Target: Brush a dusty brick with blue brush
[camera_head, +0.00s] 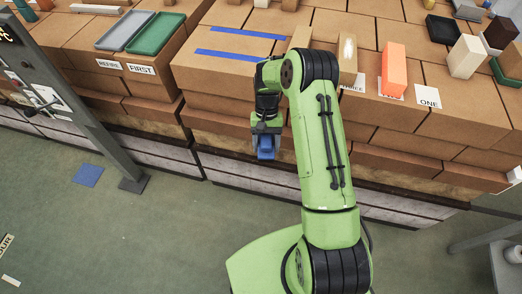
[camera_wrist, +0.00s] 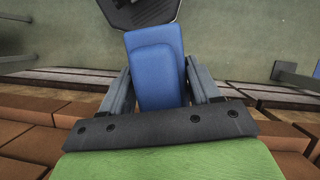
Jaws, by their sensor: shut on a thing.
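My gripper (camera_head: 265,131) is shut on the blue brush (camera_head: 266,149), held in front of the brick stack, above the floor. In the wrist view the brush (camera_wrist: 157,75) sits between both fingers; its bristles cannot be made out. A tan brick with a whitish, dusty-looking patch (camera_head: 348,52) stands upright on the stack, to the right of my arm's elbow. The brush is apart from it.
An orange brick (camera_head: 394,70) and a cream block (camera_head: 466,56) stand farther right, near labels. Blue tape strips (camera_head: 241,32) mark the stack top left of my arm. Grey and green trays (camera_head: 156,34) lie at left. Open floor (camera_head: 150,235) lies in front.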

